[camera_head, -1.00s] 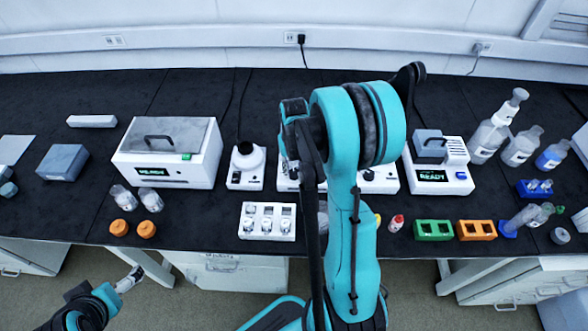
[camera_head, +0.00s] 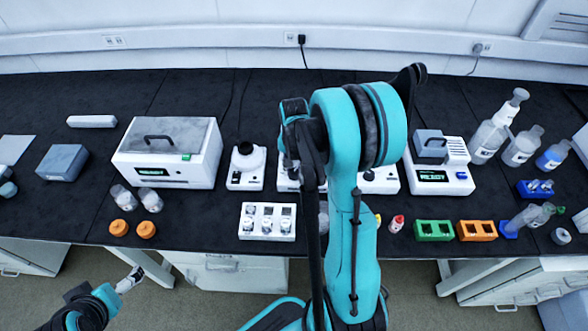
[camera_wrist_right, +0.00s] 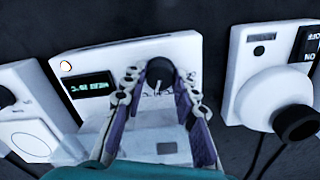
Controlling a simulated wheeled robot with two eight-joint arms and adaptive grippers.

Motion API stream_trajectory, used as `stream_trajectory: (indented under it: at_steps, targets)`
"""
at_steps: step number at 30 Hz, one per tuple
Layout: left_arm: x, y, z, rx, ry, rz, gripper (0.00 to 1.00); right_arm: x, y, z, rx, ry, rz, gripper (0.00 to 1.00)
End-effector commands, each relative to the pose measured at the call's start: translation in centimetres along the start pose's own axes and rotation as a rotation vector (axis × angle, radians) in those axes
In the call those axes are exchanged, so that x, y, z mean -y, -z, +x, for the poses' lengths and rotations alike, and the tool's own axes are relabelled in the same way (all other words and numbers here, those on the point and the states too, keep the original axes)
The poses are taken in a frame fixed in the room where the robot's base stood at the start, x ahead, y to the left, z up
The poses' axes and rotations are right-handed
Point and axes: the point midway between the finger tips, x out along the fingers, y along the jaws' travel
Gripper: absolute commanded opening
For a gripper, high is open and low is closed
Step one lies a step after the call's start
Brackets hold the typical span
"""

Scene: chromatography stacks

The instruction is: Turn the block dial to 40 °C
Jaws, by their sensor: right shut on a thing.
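The block dial (camera_wrist_right: 160,72) is a black round knob with a pale pointer line on a white block heater (camera_wrist_right: 98,62). In the right wrist view my right gripper (camera_wrist_right: 158,84) has its two fingers closed on either side of the dial. A dark display (camera_wrist_right: 90,87) with green characters sits beside the dial; I cannot read its value surely. In the head view my right arm hides the dial and most of the heater (camera_head: 288,186). My left gripper (camera_head: 131,279) is low at the left, in front of the bench; its jaw opening is too small to tell.
A white device with a black top (camera_head: 246,166) stands left of the heater, and a READY device (camera_head: 438,178) to the right. A white vial rack (camera_head: 268,234) and green (camera_head: 433,238) and orange (camera_head: 477,238) racks lie near the front edge. Bottles (camera_head: 488,138) stand at the right.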

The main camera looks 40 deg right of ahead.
Motion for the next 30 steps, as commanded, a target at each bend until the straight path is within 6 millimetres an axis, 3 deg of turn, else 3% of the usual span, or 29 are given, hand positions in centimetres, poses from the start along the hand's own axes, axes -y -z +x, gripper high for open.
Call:
stream_trajectory:
  at_steps: [14,15,16,26,30]
  targets:
    - [0.0,0.0,0.0,0.0,0.0,0.0,1.0,0.0,0.0,0.0,0.0,0.0,0.012,0.0]
    - [0.0,0.0,0.0,0.0,0.0,0.0,1.0,0.0,0.0,0.0,0.0,0.0,0.012,0.39]
    - [0.0,0.0,0.0,0.0,0.0,0.0,1.0,0.0,0.0,0.0,0.0,0.0,0.012,0.47]
    - [0.0,0.0,0.0,0.0,0.0,0.0,1.0,0.0,0.0,-0.1,0.0,0.0,0.012,0.49]
    - [0.0,0.0,0.0,0.0,0.0,0.0,1.0,0.0,0.0,-1.4,0.0,0.0,0.012,0.49]
